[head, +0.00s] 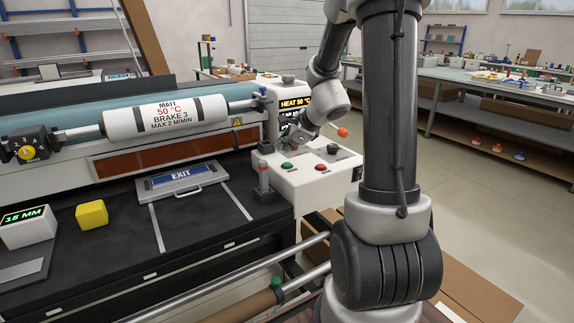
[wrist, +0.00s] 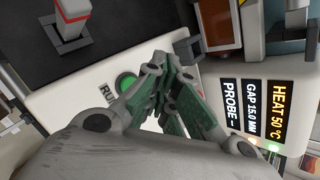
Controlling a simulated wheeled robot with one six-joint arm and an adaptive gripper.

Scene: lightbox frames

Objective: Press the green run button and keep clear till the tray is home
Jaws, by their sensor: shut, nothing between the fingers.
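The green run button (head: 287,166) is on the sloped top of a white control box (head: 318,184). In the wrist view the green button (wrist: 127,82) shows beside the label RUN, partly covered by my gripper. My gripper (head: 290,139) is shut and empty over the back of the box. In the wrist view my gripper's fingertips (wrist: 162,62) are together, to the right of the button; I cannot tell their height above the box. The tray (head: 175,184), a flat silver plate with a handle and a blue EXIT sign, lies on the black bed between two pale lines.
A red button (head: 320,167) and a black knob (head: 333,149) share the box. A red-topped post (head: 264,178) stands left of it. The display (wrist: 255,112) reads HEAT 50 °C, GAP 15.0 MM, PROBE –. A white roller (head: 167,115) is behind; a yellow block (head: 91,215) lies left.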

